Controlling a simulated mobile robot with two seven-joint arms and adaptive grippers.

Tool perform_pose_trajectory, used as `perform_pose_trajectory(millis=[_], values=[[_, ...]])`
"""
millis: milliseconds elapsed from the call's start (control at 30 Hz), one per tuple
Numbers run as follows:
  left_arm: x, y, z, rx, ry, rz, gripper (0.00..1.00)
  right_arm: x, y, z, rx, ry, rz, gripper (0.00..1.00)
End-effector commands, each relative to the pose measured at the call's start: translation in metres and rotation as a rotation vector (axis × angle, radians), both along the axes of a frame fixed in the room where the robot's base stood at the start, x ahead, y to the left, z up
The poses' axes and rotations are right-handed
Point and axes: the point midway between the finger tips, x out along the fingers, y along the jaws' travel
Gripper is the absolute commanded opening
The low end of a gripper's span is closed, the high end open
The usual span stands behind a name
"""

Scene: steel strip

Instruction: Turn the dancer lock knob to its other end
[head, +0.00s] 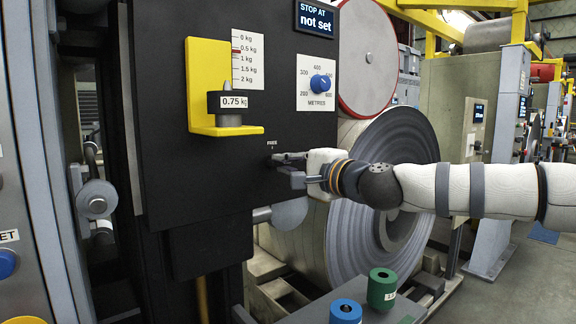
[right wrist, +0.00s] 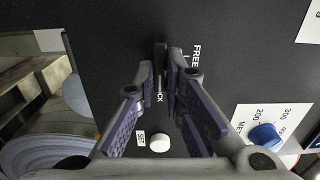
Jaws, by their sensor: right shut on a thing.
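The dancer lock knob (right wrist: 160,54) is a small black handle on the black panel, seen at the fingertips in the right wrist view. The word FREE is printed beside it, and a second label, partly covered, ends in "CK". My right gripper (head: 277,165) reaches in from the right in the head view, below the FREE label. In the right wrist view my right gripper (right wrist: 163,78) has its fingertips closed together on the knob. The fingers hide part of the knob, and I cannot tell exactly which way it points. My left gripper is not in view.
A blue metres dial (head: 320,83) sits above on the panel (head: 170,130). A yellow bracket (head: 207,70) holds a 0.75 kg weight (head: 228,105). A white SET button (right wrist: 159,142) lies near the fingers. A large steel coil (head: 350,240) stands behind my right arm.

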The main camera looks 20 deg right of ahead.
Motion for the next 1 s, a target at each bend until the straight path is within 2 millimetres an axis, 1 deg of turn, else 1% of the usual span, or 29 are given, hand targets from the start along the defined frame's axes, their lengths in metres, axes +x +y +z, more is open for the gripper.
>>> perform_pose_trajectory(millis=[467,500,567,600,867,933,1000], values=[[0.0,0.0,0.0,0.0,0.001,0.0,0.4,0.0,0.001,-0.001,0.013,0.007,0.002,0.0],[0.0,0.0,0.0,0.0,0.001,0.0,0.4,0.0,0.001,-0.001,0.013,0.007,0.002,0.14],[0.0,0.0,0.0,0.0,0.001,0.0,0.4,0.0,0.001,-0.001,0.012,0.007,0.002,0.28],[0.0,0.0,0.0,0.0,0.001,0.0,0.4,0.0,0.001,-0.001,0.012,0.007,0.002,0.3],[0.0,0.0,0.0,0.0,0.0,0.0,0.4,-0.001,0.0,0.0,0.011,0.004,0.001,0.3],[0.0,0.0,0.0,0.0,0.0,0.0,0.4,-0.006,-0.002,0.001,0.012,0.003,0.0,0.3],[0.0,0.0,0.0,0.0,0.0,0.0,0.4,-0.019,-0.007,0.001,0.012,0.003,0.001,0.3]])
